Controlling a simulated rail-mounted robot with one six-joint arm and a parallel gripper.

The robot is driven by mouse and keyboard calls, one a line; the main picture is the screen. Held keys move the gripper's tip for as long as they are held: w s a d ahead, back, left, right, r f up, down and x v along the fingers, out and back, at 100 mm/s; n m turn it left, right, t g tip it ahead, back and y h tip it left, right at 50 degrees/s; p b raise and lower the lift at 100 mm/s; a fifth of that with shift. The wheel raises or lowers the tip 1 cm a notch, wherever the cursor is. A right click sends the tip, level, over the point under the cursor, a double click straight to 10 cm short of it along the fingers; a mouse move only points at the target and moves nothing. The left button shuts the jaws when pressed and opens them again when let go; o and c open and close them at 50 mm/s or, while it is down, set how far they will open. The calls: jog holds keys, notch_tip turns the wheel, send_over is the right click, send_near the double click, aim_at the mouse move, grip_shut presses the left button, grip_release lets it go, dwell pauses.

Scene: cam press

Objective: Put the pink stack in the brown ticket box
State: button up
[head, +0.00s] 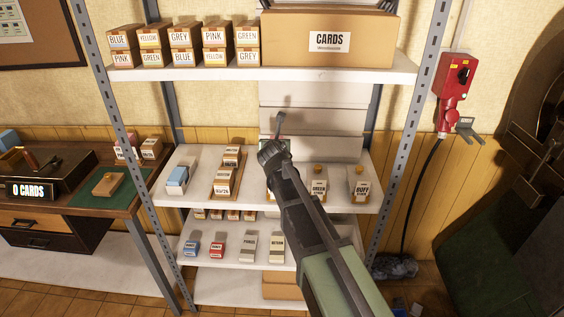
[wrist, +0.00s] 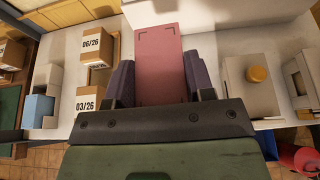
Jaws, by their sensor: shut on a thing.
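A flat pink stack (wrist: 162,55) with dark corner marks lies between the two dark fingers of my gripper (wrist: 160,82) in the wrist view. The fingers are shut on its sides. In the head view my gripper (head: 276,145) is over the middle shelf, and the stack cannot be made out there. Two brown boxes with date labels stand left of my gripper, the 06/26 box (wrist: 95,46) and the 03/26 box (wrist: 88,98). They also show in the head view, one behind (head: 231,155) the other (head: 222,185). I cannot tell which box is the ticket box.
A blue-and-white block (head: 178,178) stands left of the dated boxes. A shelf with a large CARDS box (head: 290,40) is above. Metal posts (head: 404,95) flank the shelves. A desk (head: 70,200) is at left.

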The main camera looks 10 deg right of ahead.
jog(key=f, duration=0.1)
jog(key=w+f, duration=0.1)
jog(key=shift+a+f, duration=0.1)
jog(key=shift+f, duration=0.25)
jog(key=shift+s+r, duration=0.15)
jog(key=shift+r, duration=0.3)
jog(key=shift+s+f+b, duration=0.15)
jog(key=shift+f+b, duration=0.35)
jog(key=shift+f, duration=0.15)
notch_tip(320, 180, down, 4)
jog(key=b, duration=0.3)
jog(key=shift+r+b, duration=0.15)
jog(key=shift+b, duration=0.2)
jog(key=shift+f+b, duration=1.4)
jog(key=o, duration=1.2)
jog(key=shift+c, duration=0.2)
jog(key=shift+r, duration=0.1)
